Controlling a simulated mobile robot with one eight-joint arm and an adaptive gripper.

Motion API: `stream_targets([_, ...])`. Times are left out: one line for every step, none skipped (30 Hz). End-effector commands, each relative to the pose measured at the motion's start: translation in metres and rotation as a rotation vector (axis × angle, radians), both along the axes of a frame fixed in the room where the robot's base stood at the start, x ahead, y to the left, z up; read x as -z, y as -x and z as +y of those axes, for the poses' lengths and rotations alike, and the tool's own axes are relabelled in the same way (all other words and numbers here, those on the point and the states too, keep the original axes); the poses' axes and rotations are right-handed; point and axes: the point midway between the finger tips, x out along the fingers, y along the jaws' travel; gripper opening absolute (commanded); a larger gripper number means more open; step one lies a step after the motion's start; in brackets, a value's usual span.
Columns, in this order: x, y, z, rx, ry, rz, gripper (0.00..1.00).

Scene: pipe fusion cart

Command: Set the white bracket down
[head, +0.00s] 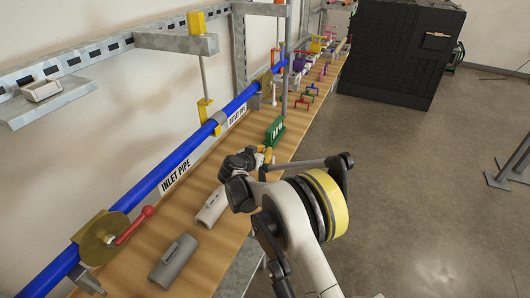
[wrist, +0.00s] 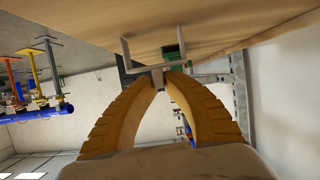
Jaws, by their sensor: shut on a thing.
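My gripper (head: 266,156) is over the wooden workbench, near the green block, in the head view. In the wrist view its two yellow fingers (wrist: 160,76) curve together and are shut on a thin, pale U-shaped piece, the white bracket (wrist: 127,52). The bracket's arms point toward the bench top (wrist: 210,25). I cannot tell whether they touch it. In the head view the bracket is too small or hidden by my gripper to make out. The green block (head: 276,130) stands just beyond my gripper; green also shows behind the bracket in the wrist view (wrist: 172,50).
A blue pipe (head: 172,163) runs along the bench's wall side, with a red-handled valve (head: 133,226). A light grey half-shell (head: 211,208) and a darker one (head: 174,262) lie on the near bench. Several small coloured brackets (head: 308,97) stand farther along. Bare wood lies between.

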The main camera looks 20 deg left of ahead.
Motion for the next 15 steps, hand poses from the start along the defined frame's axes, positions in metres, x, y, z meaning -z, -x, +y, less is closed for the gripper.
stream_targets([0.0002,0.0,-0.0001,0.0,0.0,0.0,0.0])
stream_targets([0.001,0.0,-0.0001,0.0,0.0,0.0,0.0])
stream_targets([0.0023,-0.0001,-0.0001,0.0,0.0,0.0,0.0])
stream_targets([0.0033,-0.0001,-0.0001,0.0,0.0,0.0,0.0])
stream_targets([0.0027,-0.0001,-0.0001,0.0,0.0,0.0,0.2])
stream_targets([0.0027,0.0,-0.0001,0.0,0.0,0.0,0.31])
stream_targets([0.0027,0.0,-0.0001,0.0,0.0,0.0,0.31])
stream_targets([0.0027,0.0,-0.0001,0.0,0.0,0.0,0.31])
stream_targets([0.0026,0.0,-0.0002,0.0,0.0,0.0,0.31])
stream_targets([0.0026,0.0,-0.0002,0.0,0.0,0.0,0.31])
stream_targets([0.0026,0.0,-0.0002,0.0,0.0,0.0,0.31])
stream_targets([0.0026,0.0,-0.0001,0.0,0.0,0.0,0.31])
stream_targets([0.0026,0.0,-0.0001,0.0,0.0,0.0,0.31])
stream_targets([0.0025,-0.0001,-0.0002,0.0,0.0,0.0,0.31])
stream_targets([0.0019,0.0,-0.0002,0.0,0.0,0.0,0.31])
